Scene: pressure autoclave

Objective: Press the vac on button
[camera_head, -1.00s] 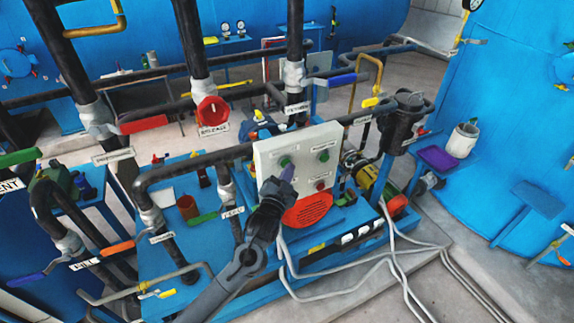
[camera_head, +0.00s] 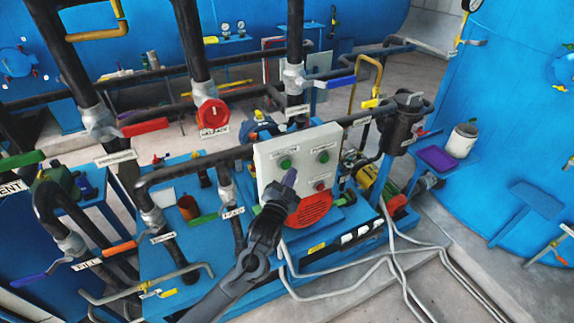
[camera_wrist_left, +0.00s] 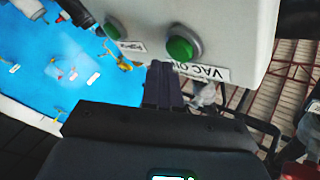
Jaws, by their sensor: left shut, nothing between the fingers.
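The white control panel (camera_head: 268,175) stands upright on the blue skid. It carries two green buttons and a red button (camera_head: 320,186). The vac on button (camera_head: 284,162) is the left green one in the head view. In the left wrist view the green vac on button (camera_wrist_left: 183,47) shows large, beside an upside-down "VAC ON" label (camera_wrist_left: 203,72). My left gripper (camera_head: 290,177) is shut and empty, its purple-grey fingertips just below this button. In the left wrist view the fingertips (camera_wrist_left: 162,70) appear apart from the button, close to the label. My right gripper is out of view.
A second green button (camera_head: 323,156) sits right of the vac on button. A red round grille (camera_head: 310,208) is below my gripper. Black pipes with a red valve knob (camera_head: 212,113) rise behind the panel, and white cables (camera_head: 345,268) run along the floor in front.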

